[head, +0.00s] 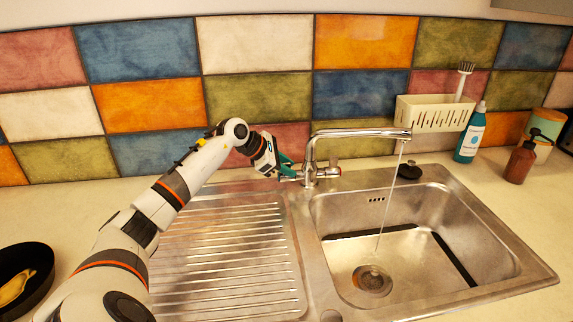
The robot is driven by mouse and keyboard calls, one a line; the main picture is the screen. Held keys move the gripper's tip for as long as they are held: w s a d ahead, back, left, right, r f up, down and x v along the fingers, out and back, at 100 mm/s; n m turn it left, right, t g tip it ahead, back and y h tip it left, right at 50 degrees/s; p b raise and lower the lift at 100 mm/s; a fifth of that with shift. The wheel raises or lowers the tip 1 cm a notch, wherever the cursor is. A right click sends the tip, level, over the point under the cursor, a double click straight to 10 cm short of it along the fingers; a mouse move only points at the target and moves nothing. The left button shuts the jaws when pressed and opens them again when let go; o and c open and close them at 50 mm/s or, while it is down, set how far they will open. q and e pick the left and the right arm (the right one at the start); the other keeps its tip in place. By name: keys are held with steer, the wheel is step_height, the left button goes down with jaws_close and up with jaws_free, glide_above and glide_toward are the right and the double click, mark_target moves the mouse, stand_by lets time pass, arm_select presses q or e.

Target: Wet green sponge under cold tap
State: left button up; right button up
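The chrome tap (357,134) stands behind the sink, and a thin stream of water runs from its spout into the sink basin (350,255). The water falls toward the drain (372,281). My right gripper is not in view.
A ribbed steel drainboard (225,255) lies left of the basin. A cream caddy (434,113) holding a brush (463,80), a teal bottle (470,135) and a brown pump bottle (522,160) stand at the back right. A dark pan (40,262) with something yellow sits at the left.

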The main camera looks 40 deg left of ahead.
arm_select(q)
steer(key=shift+c, duration=0.6)
jaws_close()
steer(key=shift+w+a+r+h+p, duration=0.15)
steer(key=shift+a+r+h+p, duration=0.05)
steer(key=shift+h+p, duration=0.25)
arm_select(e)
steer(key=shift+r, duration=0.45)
arm_select(q)
steer(key=shift+w+a+n+g+h+p, duration=0.2)
steer(key=shift+n+g+h+p, duration=0.15)
steer(key=shift+n+g, duration=0.2)
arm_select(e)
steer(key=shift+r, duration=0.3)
arm_select(q)
steer(key=shift+a+f+g+h, duration=0.1)
steer(key=shift+g+h, duration=0.2)
steer(key=shift+g, duration=0.05)
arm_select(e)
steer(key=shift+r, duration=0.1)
arm_select(q)
steer(key=shift+o, duration=0.6)
jaws_free()
steer(key=shift+w, duration=0.1)
